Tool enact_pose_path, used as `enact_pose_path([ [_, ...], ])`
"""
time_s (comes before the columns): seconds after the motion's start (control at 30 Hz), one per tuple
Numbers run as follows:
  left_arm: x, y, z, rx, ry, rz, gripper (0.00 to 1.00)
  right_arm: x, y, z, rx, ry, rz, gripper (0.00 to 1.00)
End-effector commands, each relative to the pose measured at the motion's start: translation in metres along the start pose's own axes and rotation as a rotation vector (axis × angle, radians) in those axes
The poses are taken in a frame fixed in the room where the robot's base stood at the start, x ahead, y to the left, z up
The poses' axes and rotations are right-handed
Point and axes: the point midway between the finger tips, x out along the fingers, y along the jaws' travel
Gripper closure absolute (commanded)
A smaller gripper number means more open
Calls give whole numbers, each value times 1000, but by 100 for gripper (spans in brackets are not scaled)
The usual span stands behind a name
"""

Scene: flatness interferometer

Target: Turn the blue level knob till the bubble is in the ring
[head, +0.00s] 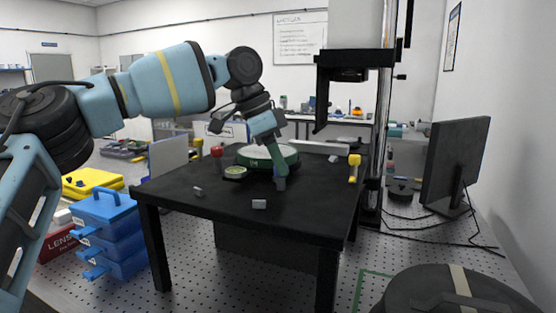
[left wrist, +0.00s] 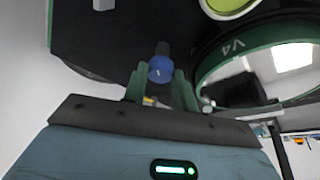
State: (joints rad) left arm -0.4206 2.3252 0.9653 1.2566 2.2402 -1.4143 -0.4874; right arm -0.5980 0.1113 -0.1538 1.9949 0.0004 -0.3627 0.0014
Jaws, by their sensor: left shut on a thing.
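The blue level knob (head: 280,184) stands at the front of the black table, under my left gripper (head: 277,174). In the left wrist view the blue knob (left wrist: 160,69) sits between the two green fingers, and the left gripper (left wrist: 159,80) is shut on it. The round bubble level (head: 235,172), with a yellow-green face, is just left of the gripper. Only part of the level (left wrist: 230,5) shows at the top of the wrist view. The bubble and ring are too small or cut off to make out. My right gripper is not in view.
A green-rimmed round plate marked V4 (head: 255,162) lies behind the gripper. A red knob (head: 216,152) and a yellow knob (head: 354,162) stand at the table's sides. Two small grey blocks lie near the front edge. A monitor (head: 457,165) is at the right.

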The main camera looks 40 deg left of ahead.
Motion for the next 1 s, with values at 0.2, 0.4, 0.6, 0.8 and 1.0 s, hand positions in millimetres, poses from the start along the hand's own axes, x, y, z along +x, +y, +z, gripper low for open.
enact_pose_path([
  [0.2, 0, 0, 0, 0, 0, -1, 51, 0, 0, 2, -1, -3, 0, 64],
  [0.4, 0, 0, 0, 0, 0, -1, 51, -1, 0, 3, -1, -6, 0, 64],
  [0.6, -14, 0, -1, -1, 3, -3, 51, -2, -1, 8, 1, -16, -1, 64],
  [0.8, -46, 0, -1, -1, 3, -4, 51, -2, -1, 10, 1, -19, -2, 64],
  [1.0, -71, 0, -1, 0, 1, -2, 51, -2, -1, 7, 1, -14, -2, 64],
])
